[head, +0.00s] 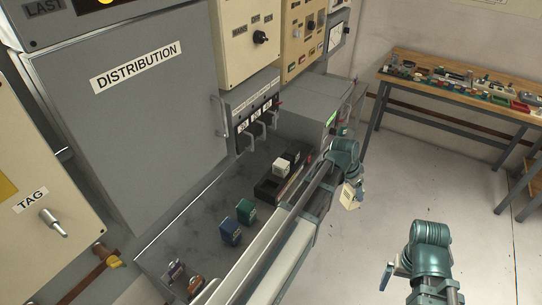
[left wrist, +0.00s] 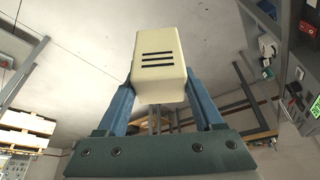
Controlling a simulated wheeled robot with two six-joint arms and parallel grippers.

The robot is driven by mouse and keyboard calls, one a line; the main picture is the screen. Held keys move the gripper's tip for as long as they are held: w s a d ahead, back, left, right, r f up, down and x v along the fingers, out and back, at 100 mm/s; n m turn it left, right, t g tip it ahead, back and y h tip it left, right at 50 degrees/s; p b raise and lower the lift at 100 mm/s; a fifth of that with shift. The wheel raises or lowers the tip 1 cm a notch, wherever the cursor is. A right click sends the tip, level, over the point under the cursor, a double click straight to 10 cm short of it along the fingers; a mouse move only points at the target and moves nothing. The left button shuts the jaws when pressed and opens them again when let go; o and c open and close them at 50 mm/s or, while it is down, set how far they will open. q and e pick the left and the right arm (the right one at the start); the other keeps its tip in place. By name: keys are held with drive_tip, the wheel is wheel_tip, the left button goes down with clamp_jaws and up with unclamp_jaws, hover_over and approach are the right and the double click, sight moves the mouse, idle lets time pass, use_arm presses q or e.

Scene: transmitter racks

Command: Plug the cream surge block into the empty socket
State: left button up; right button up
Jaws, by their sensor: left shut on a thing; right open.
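The cream surge block (head: 351,196) is held in my left gripper (head: 348,184), out over the floor to the right of the grey shelf. In the left wrist view the block (left wrist: 159,58) sits between both blue fingers, its face with three dark slots towards the camera. A dark holder (head: 267,190) stands on the shelf, with a whitish block (head: 281,166) at its far part. Its nearer part looks dark and empty, but its socket details are too small to tell. My right gripper (head: 390,278) is at the lower right, open and holding nothing visible.
A blue block (head: 230,232) and a green block (head: 246,211) stand on the shelf (head: 197,236). A pale rail (head: 262,250) runs along its front edge. Grey cabinets rise behind. A workbench (head: 455,88) with small parts stands at the upper right. The floor between is clear.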

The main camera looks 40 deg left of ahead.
use_arm(q)
drive_tip(key=s+a+r+n+y+p, duration=0.1)
drive_tip(key=s+a+n, duration=0.2)
drive_tip(key=a, duration=1.2)
drive_tip(key=s+a+r+n+y+p, duration=0.1)
drive_tip(key=s+a+n, duration=0.2)
drive_tip(key=a, duration=1.2)
drive_tip(key=shift+s+r+n+y, duration=0.15)
drive_tip(key=shift+s+n+y, duration=0.15)
drive_tip(key=shift+s, duration=0.3)
drive_tip(key=shift+d, duration=0.1)
drive_tip(key=b, duration=0.6)
approach(269, 178)
drive_tip(key=shift+w+d+f, duration=0.1)
drive_tip(key=shift+d+f, duration=0.05)
drive_tip(key=shift+d, duration=0.4)
drive_tip(key=shift+d+f, duration=0.15)
drive_tip(key=shift+d, duration=0.4)
drive_tip(key=shift+f+b, duration=2.25)
drive_tip(key=shift+f, duration=0.05)
drive_tip(key=o, duration=1.5)
drive_tip(key=shift+o, duration=0.2)
drive_tip(key=shift+r, duration=0.15)
